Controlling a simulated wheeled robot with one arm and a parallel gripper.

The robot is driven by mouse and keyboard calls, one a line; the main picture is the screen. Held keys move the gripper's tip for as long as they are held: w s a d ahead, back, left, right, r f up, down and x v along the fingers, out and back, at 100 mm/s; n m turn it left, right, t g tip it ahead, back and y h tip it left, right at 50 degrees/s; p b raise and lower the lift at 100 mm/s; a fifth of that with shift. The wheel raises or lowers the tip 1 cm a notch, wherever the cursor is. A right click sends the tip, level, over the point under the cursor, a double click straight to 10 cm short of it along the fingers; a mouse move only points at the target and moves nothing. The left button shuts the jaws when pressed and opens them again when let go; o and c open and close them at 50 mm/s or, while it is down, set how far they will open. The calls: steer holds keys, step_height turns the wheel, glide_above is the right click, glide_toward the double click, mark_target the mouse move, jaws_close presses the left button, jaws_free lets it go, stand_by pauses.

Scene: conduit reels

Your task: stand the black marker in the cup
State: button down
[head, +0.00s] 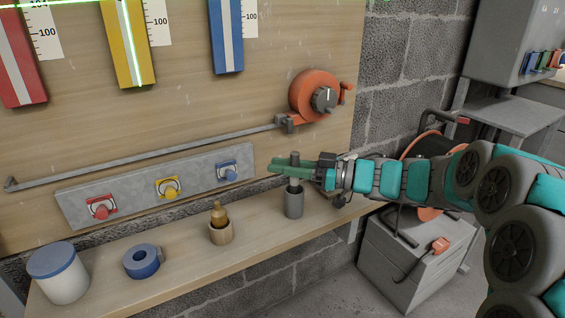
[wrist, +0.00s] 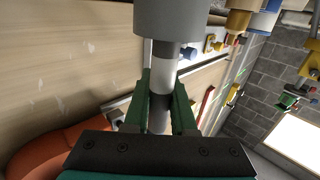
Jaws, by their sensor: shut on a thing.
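My gripper (head: 292,168), with green fingers, is shut on the black marker (head: 294,158) above the shelf. The marker is upright; its dark top sticks up above the fingers. In the wrist view the marker (wrist: 163,75) shows a pale body with dark bands between the fingers (wrist: 161,100). The grey cup (head: 294,203) stands on the shelf directly below the gripper. The cup also shows at the top of the wrist view (wrist: 170,18). The marker's lower end meets the cup's mouth, and its tip is hidden there; I cannot tell how deep it sits.
On the wooden shelf (head: 185,262), left of the cup, stand a wooden pot (head: 221,234) with a brown bottle, a blue tape roll (head: 141,262) and a white jar with a blue lid (head: 60,275). An orange reel (head: 312,95) hangs on the board above.

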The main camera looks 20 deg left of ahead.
steer(key=shift+f, duration=0.1)
steer(key=c, duration=0.7)
jaws_free()
steer(key=shift+o, duration=0.2)
steer(key=shift+d, duration=0.1)
steer(key=d, duration=0.7)
steer(key=shift+w+d, duration=0.3)
